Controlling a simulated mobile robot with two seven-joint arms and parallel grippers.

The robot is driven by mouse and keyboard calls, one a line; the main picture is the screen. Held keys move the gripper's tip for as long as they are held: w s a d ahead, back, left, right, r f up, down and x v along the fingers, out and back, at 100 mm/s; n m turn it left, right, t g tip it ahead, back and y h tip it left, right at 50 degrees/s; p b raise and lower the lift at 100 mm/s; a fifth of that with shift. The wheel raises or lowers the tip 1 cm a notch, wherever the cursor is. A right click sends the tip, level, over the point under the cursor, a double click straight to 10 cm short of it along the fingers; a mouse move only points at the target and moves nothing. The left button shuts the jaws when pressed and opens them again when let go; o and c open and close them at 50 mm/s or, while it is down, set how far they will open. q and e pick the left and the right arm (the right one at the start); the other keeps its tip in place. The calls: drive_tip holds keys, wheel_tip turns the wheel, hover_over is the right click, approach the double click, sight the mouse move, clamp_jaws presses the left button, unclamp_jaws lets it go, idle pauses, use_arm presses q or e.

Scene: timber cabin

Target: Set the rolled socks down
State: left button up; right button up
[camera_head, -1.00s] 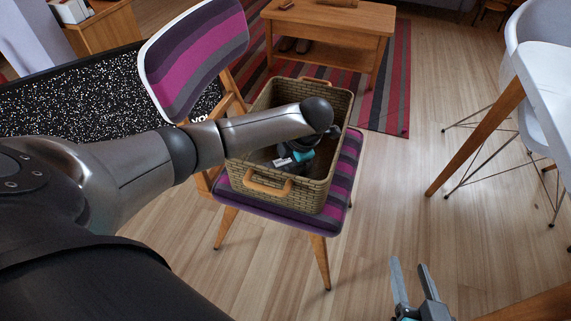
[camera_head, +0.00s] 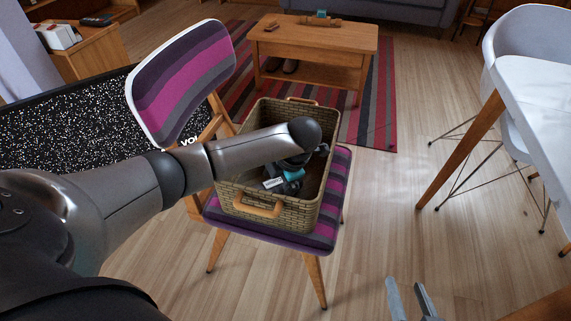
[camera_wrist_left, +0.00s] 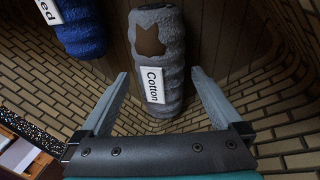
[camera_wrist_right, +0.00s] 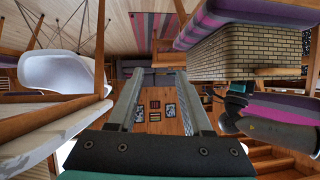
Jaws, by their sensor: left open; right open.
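A grey rolled pair of socks (camera_wrist_left: 150,25) with a white "Cotton" label lies on the bottom of the woven basket (camera_head: 232,197), seen in the left wrist view. A blue roll (camera_wrist_left: 82,38) with a partly cut-off label lies to its left. My left gripper (camera_wrist_left: 160,75) is inside the basket, open, its fingers on either side of the grey roll's near end; I cannot tell if they touch it. In the head view my left wrist hides much of the basket's inside. My right gripper (camera_head: 406,284) is open and empty, low over the floor.
The basket stands on a striped chair seat (camera_head: 328,222), its backrest (camera_head: 180,80) to the left. A coffee table (camera_head: 315,38) is behind on a striped rug (camera_head: 378,110). A white table (camera_head: 545,100) and chair stand right. Floor between is clear.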

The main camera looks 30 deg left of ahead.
sight(276, 184)
use_arm(q)
drive_tip(key=shift+p+v, duration=0.6)
drive_tip(key=shift+v, duration=0.6)
drive_tip(key=shift+p+v, duration=0.6)
drive_tip(key=shift+v, duration=0.4)
drive_tip(key=shift+p+v, duration=0.6)
drive_tip(key=shift+v, duration=0.6)
drive_tip(key=shift+p+v, duration=1.15)
drive_tip(key=shift+v, duration=1.2)
use_arm(e)
drive_tip(key=s+d+f+g+h, duration=0.3)
drive_tip(key=s+d+f+g, duration=0.1)
drive_tip(key=d+g, duration=0.3)
drive_tip(key=shift+s+d+f+m+h, duration=0.15)
drive_tip(key=shift+s+d+m+h, duration=0.25)
drive_tip(key=shift+s, duration=0.45)
drive_tip(key=shift+d, duration=0.1)
